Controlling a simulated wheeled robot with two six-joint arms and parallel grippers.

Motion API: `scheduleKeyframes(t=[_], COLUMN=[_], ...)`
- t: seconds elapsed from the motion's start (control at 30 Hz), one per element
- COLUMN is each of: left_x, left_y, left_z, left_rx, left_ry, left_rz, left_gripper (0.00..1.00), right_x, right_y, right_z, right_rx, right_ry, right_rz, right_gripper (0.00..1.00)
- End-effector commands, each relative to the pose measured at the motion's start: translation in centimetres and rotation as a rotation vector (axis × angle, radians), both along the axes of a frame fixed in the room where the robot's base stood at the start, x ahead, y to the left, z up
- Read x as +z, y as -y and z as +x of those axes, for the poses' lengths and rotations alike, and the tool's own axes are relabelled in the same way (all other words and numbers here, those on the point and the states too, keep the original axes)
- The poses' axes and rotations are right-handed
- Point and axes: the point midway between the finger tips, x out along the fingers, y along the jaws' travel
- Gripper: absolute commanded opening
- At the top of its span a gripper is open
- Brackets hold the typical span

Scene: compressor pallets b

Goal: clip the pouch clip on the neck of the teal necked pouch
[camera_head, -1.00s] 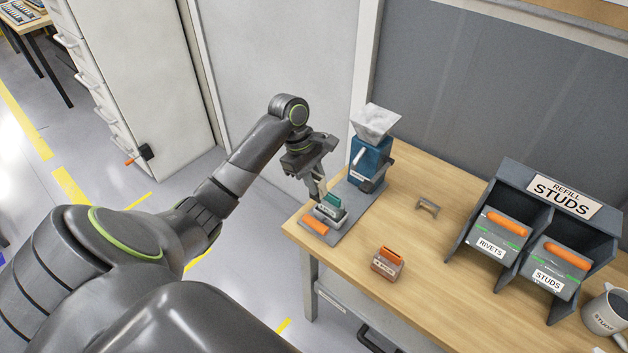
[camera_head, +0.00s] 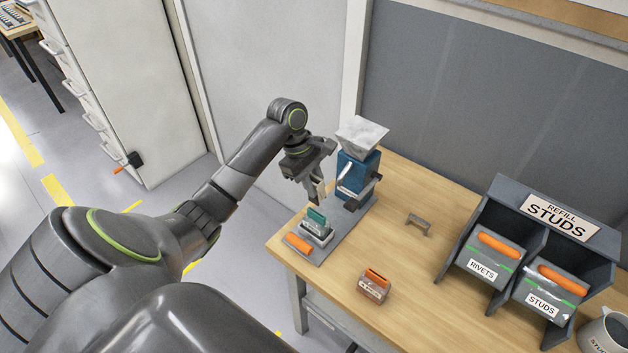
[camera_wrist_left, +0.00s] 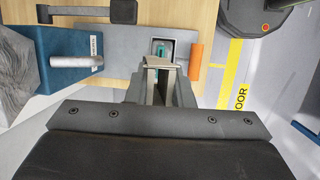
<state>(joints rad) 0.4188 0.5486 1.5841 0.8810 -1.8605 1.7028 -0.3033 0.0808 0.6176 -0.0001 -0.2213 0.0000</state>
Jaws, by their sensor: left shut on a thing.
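The teal necked pouch stands upright in a grey holder, its teal neck (camera_head: 316,216) showing on top; in the left wrist view the teal (camera_wrist_left: 161,50) shows just beyond the fingertips. My left gripper (camera_head: 317,187) is above the pouch, on the side of the blue machine, with a visible gap below. It is shut on a small pale grey-beige piece, which looks like the pouch clip (camera_wrist_left: 160,63). The fingers partly hide it. I see no contact between this piece and the neck. My right gripper is not in view.
The holder's grey base plate (camera_head: 335,234) has an orange block (camera_head: 298,243) and a blue machine with a hopper (camera_head: 357,170).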

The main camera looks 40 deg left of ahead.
Motion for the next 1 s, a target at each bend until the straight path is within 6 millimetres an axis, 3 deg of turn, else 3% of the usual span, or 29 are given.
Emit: scheduleKeyframes(t=[0.43,1.0], left_x=[-4.1,-5.3], left_y=[0.0,0.0], left_z=[-0.1,-0.1], left_rx=[-0.001,-0.002], left_ry=[-0.002,0.001], left_rz=[-0.001,0.0], left_gripper=[0.08,0.08], right_x=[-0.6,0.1], right_y=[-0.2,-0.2], right_z=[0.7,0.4], right_rx=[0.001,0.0], right_ry=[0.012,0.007], right_rz=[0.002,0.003], right_gripper=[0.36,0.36])
